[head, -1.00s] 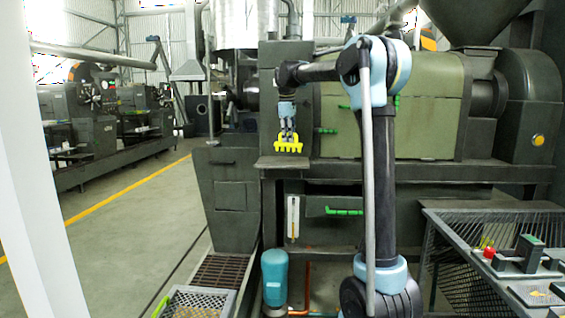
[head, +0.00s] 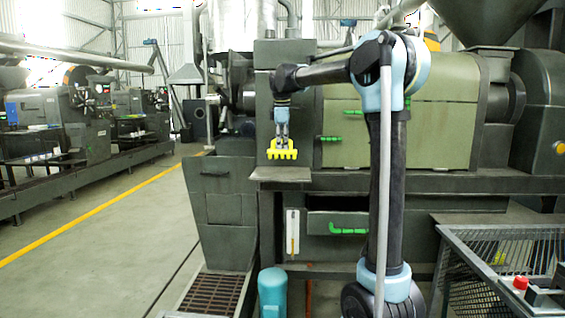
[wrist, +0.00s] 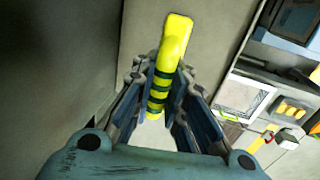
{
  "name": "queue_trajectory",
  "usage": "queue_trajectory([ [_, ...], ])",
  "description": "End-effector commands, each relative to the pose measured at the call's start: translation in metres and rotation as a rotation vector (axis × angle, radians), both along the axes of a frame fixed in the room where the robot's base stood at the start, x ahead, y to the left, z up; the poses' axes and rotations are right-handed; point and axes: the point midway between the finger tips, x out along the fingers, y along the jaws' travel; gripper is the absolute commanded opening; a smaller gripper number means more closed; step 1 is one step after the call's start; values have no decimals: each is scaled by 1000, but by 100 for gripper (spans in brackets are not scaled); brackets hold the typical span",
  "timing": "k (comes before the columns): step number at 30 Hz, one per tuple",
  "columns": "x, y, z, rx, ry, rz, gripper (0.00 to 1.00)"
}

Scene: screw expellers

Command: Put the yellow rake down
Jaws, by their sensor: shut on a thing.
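The yellow rake (head: 282,154) hangs from my gripper (head: 282,138) in the head view, its teeth just above a small grey shelf (head: 281,175) on the dark machine. Whether the teeth touch the shelf I cannot tell. In the wrist view the rake (wrist: 175,40) shows as a yellow bar with dark green bands, and my gripper (wrist: 157,85) is shut on it, a finger on each side.
A large green-grey machine (head: 420,130) with green handles stands behind my arm. A mesh cart (head: 500,235) stands at the right front. A teal cylinder (head: 272,292) and a floor grate (head: 212,291) lie below. The floor at left is open, with a yellow line (head: 110,203).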

Motion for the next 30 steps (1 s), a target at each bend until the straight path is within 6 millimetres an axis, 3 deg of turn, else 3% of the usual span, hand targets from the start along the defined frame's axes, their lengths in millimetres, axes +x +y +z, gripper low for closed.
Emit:
queue_trajectory([
  [8, -1, 3, -20, 0, 0, 3, 0],
  [16, -1, 4, -53, 0, 0, 4, 0],
  [27, -1, 4, -58, 0, 0, 4, 0],
  [28, -1, 4, -57, 0, 0, 4, 18],
  [30, -1, 4, -57, 0, 0, 4, 34],
])
